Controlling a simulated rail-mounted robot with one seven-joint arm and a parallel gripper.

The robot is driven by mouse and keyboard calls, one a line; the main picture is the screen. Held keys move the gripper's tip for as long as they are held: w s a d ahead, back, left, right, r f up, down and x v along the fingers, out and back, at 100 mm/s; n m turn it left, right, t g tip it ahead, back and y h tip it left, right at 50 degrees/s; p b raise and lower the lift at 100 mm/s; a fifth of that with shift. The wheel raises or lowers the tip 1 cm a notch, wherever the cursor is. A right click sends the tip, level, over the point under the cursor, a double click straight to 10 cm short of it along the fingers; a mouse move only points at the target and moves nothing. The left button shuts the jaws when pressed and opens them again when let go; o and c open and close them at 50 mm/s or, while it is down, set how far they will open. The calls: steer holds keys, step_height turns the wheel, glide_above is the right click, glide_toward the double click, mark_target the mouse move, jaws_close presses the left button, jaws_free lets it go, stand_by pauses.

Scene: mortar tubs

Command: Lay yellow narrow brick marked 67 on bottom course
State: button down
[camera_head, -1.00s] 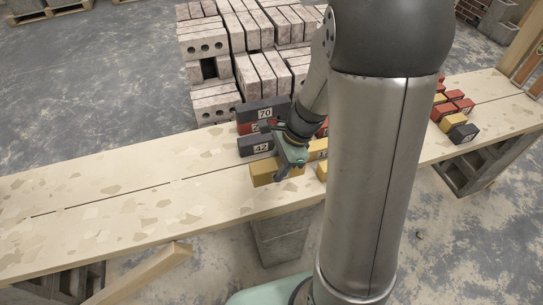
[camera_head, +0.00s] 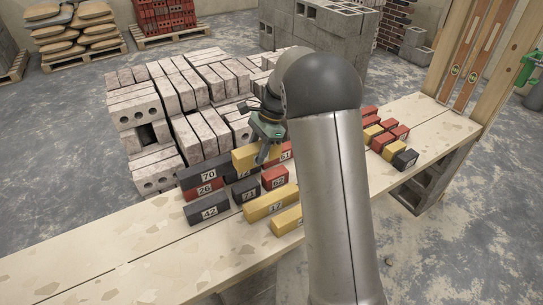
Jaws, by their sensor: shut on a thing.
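My gripper (camera_head: 266,150) is shut on a yellow brick (camera_head: 246,158) and holds it raised over the back of the brick group. No number is legible on the held brick. Beneath and around it on the plank bench (camera_head: 150,262) are dark bricks marked 70 (camera_head: 203,175), 42 (camera_head: 209,210) and 71 (camera_head: 247,193), and red bricks marked 26 (camera_head: 204,190) and 62 (camera_head: 275,178). A yellow brick (camera_head: 264,206), its number perhaps 12, lies in front, with another yellow brick (camera_head: 286,220) nearer. I cannot tell which bricks form the bottom course; my arm hides part of the group.
More red, yellow and dark bricks (camera_head: 390,140) lie on the bench to the right of my arm. Large pale blocks (camera_head: 165,115) are stacked on the floor behind. The left part of the bench is bare.

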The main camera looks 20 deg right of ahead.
steer(key=w+f, duration=0.3)
steer(key=w, duration=0.1)
steer(key=w+d+f+p, duration=0.1)
steer(key=w+f, duration=0.2)
steer(key=w, duration=0.2)
steer(key=w+f, duration=0.3)
steer(key=w, duration=0.2)
steer(key=shift+w+d, duration=0.1)
steer(key=shift+d, duration=0.05)
steer(key=shift+w+f+p, duration=0.25)
steer(key=shift+f+p, duration=0.05)
steer(key=shift+f, duration=1.5)
steer(key=shift+f, duration=0.2)
steer(key=c, duration=0.8)
jaws_free()
steer(key=shift+c, duration=0.2)
